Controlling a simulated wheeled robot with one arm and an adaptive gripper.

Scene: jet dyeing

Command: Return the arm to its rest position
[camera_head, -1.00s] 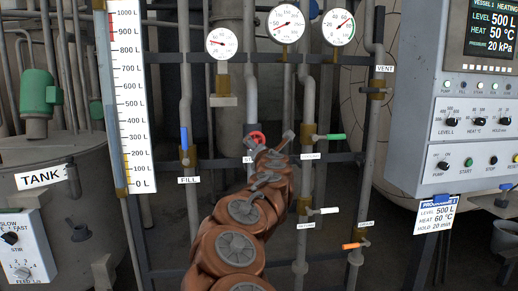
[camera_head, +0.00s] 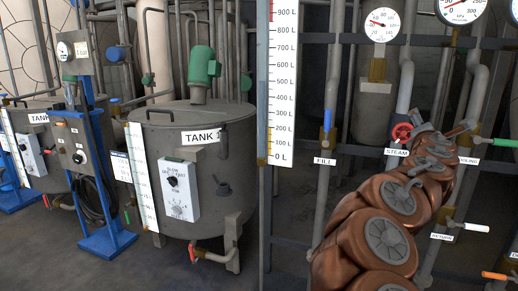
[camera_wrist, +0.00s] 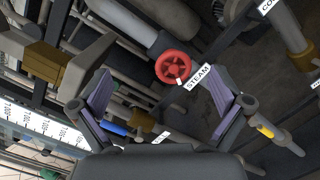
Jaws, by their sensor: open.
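My arm, brown with grey joint caps, reaches up and forward at the right of the head view. My gripper (camera_head: 445,137) is at its far end, near the red STEAM handwheel (camera_head: 402,132). In the wrist view my gripper (camera_wrist: 165,105) has its two purple-padded fingers spread apart with nothing between them. The red handwheel (camera_wrist: 172,66) lies beyond the fingertips, apart from them, with the STEAM label (camera_wrist: 198,77) beside it. My arm hides part of the pipes behind it.
The blue FILL handle (camera_head: 327,120) and green COOLING handle (camera_head: 503,142) flank the arm. White (camera_head: 476,227) and orange (camera_head: 494,275) handles sit lower right. A grey tank (camera_head: 185,175) and a blue stand (camera_head: 95,170) are at left. Floor shows between them.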

